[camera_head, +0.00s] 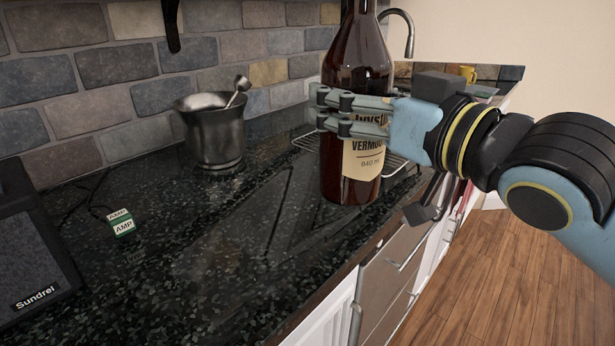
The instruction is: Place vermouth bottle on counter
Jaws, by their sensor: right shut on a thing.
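The vermouth bottle (351,188) is dark brown glass with a cream label. It is upright at the right part of the dark speckled counter (230,260), near the front edge. My right gripper (335,112) is shut on the bottle at its upper body, reaching in from the right, and its fingers cover part of the label. The bottle's base appears at or just above the counter top; I cannot tell if it touches. The bottle's top is cut off by the picture's upper edge. My left gripper is not in view.
A wire rack (398,165) lies behind the bottle. A black amplifier (35,262) and a small green-white AMP box (121,224) are at left. The counter's middle is clear.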

